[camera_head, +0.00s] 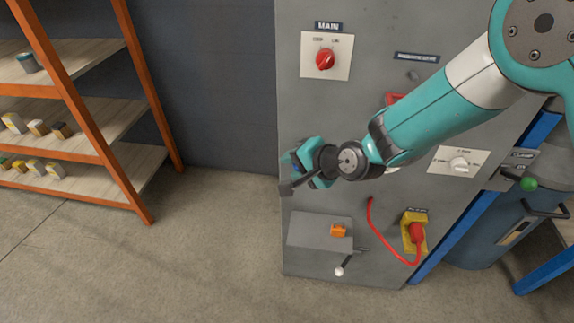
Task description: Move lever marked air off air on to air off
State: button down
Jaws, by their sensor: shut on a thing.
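My gripper (292,176) is at the left edge of the grey cabinet (300,110), about mid-height, with its wrist in front of the panel. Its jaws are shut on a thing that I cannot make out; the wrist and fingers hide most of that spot. I cannot read any air off or air on marking. A lever with a green ball (528,184) stands out at the cabinet's right side, below a small label. Another lever with a white ball (340,270) hangs low on the cabinet front. Both are apart from my gripper.
A red knob (325,59) sits under the MAIN label. A white knob (459,164) is at the right. A red cable (384,241) runs to a red plug on a yellow socket (406,240). Shelving (110,110) stands left, with clear floor (210,240) between.

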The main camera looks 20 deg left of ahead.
jog(key=shift+w+r, duration=0.2)
jog(key=shift+r, duration=0.15)
jog(key=c, duration=0.7)
grip_release()
jog(key=shift+c, duration=0.2)
jog(key=shift+f, duration=0.1)
jog(key=b+v, duration=0.1)
jog(key=v, duration=1.6)
jog(key=shift+s, duration=0.25)
jog(key=s+d+r+n+g+h+p, duration=0.2)
jog(key=s+d+r+n, duration=0.3)
jog(key=s+d, duration=0.3)
jog(key=s+d+r+n+g+h+p, duration=0.2)
jog(key=s+d+r+n+h, duration=0.1)
jog(key=s+d+r+n, duration=0.2)
jog(key=s+d+r, duration=0.2)
jog(key=s+d, duration=0.1)
jog(key=s, duration=0.1)
jog(key=shift+r+n+h, duration=0.3)
jog(key=shift+r+h, duration=0.1)
